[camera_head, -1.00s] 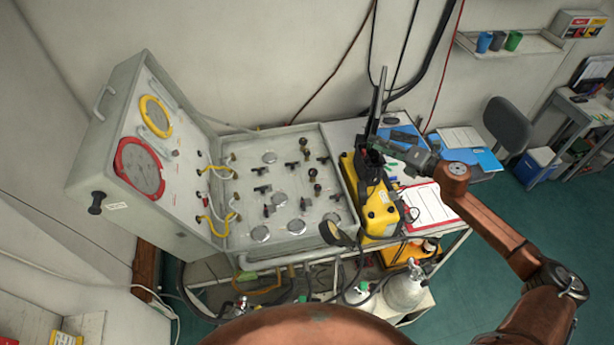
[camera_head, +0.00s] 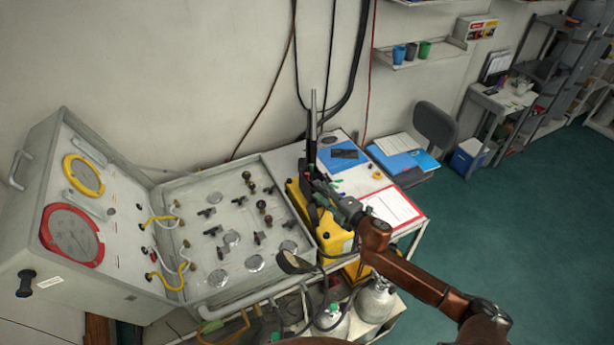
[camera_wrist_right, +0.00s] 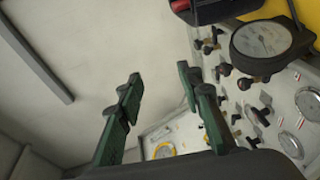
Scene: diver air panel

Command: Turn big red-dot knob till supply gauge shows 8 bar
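The air panel (camera_head: 205,278) is an open grey case with several small dark knobs and round dials on its flat part. Its raised lid holds a red-ringed gauge (camera_head: 73,236) and a yellow-ringed gauge (camera_head: 84,175). I cannot tell which knob has the big red dot, and the gauge readings are too small to read. My right gripper (camera_head: 311,180) is to the right of the panel, over the yellow case, apart from the knobs. In the right wrist view its green fingers (camera_wrist_right: 160,76) are spread with nothing between them. My left gripper is not in view.
A yellow case (camera_head: 336,240) stands right of the panel, with a black-rimmed gauge (camera_head: 294,264) in front, also in the wrist view (camera_wrist_right: 262,40). A red-edged sheet (camera_head: 392,207) and blue folders (camera_head: 395,160) lie beyond. Gas cylinders (camera_head: 374,303) stand below. The floor at right is clear.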

